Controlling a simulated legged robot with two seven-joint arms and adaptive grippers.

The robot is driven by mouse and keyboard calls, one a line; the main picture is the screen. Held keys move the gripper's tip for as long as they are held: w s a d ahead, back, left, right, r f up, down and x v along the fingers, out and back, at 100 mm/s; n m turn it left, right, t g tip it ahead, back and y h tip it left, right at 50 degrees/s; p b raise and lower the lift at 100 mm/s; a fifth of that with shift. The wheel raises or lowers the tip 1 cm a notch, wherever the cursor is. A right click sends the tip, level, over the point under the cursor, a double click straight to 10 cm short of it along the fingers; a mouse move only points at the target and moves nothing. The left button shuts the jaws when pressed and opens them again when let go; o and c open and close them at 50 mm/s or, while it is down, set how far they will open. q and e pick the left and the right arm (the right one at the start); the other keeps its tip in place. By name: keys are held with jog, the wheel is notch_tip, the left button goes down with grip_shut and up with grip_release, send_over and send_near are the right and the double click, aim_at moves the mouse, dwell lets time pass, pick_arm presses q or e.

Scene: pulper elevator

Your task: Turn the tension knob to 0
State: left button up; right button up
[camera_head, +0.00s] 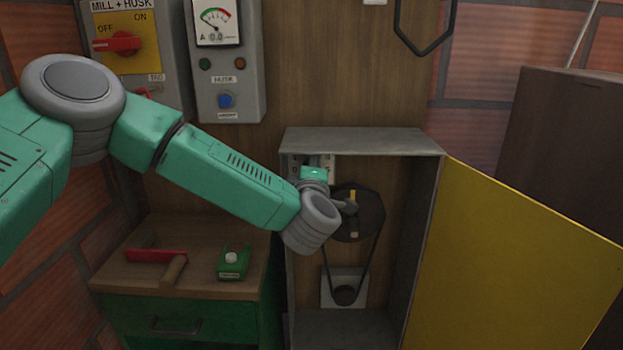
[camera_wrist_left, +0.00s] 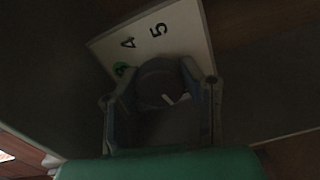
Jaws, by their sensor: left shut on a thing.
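The tension knob (camera_wrist_left: 160,77) is a dark round knob in the left wrist view, with a short white mark on it. It sits on a pale dial plate (camera_wrist_left: 190,28) with the numbers 4 and 5 showing and a green mark at its left edge. My left gripper (camera_wrist_left: 162,92) is shut on the knob, one finger on each side. I cannot tell which number the white mark points to. In the head view the dial plate (camera_head: 328,161) shows partly at the upper left inside the open cabinet; my wrist hides the knob. My right gripper is not in view.
The grey cabinet (camera_head: 360,139) holds a belt pulley (camera_head: 370,213) close beside my wrist. Its yellow door (camera_head: 510,260) stands open to the right. A red-headed hammer (camera_head: 157,256) and a green device (camera_head: 233,264) lie on the drawer unit. Switch boxes hang above.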

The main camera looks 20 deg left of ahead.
pick_arm(q)
jog(key=shift+s+d+f+n+b, duration=0.1)
jog(key=shift+f+n+b, duration=0.45)
jog(key=shift+n+b, duration=0.35)
jog(key=o, duration=1)
jog(key=shift+o, duration=0.9)
jog(key=shift+r, duration=0.1)
jog(key=shift+r+n, duration=0.15)
jog(key=shift+n, duration=0.15)
